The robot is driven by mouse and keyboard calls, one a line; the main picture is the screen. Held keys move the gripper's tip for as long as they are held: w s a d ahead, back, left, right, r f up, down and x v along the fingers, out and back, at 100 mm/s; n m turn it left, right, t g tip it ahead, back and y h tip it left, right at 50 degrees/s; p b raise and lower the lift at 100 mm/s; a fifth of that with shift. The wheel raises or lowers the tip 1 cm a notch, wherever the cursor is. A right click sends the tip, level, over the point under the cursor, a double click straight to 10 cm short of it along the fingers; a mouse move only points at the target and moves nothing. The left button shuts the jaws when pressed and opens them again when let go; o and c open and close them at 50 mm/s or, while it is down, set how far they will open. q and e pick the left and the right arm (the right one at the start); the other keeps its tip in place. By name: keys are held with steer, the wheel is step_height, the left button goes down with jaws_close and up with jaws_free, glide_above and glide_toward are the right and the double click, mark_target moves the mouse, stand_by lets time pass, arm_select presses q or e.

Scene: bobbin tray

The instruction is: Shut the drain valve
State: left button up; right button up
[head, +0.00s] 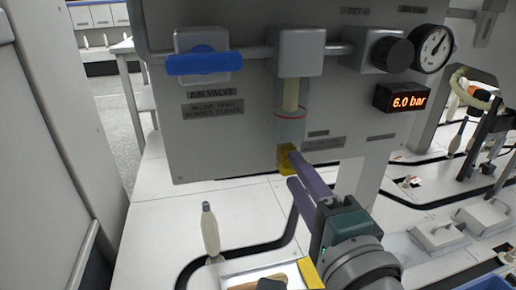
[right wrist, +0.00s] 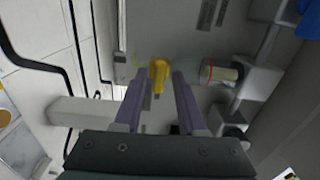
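The drain valve is a small yellow piece (head: 285,158) at the bottom of a clear filter bowl (head: 290,127), under the grey panel's pipe. In the right wrist view the yellow valve (right wrist: 159,73) lies between the tips of my two purple fingers. My right gripper (head: 292,170) reaches up from the lower right with its fingers apart, one on either side of the valve. It also shows open in the right wrist view (right wrist: 158,84), with gaps beside the valve. In the head view one fingertip overlaps the valve; contact cannot be told. My left gripper is not in view.
The grey panel (head: 230,140) carries a blue air valve handle (head: 204,62), a black knob (head: 393,54), a pressure gauge (head: 433,48) and a display (head: 401,98) reading 6.0 bar. A pale bobbin (head: 210,235) stands on the white table below. A tray (head: 235,270) lies at the front.

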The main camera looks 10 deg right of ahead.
steer(key=shift+o, duration=0.5)
steer(key=shift+s, duration=0.15)
steer(key=s+p, duration=0.1)
steer(key=s, duration=0.8)
steer(key=shift+s+d, duration=0.15)
steer(key=shift+s, duration=0.2)
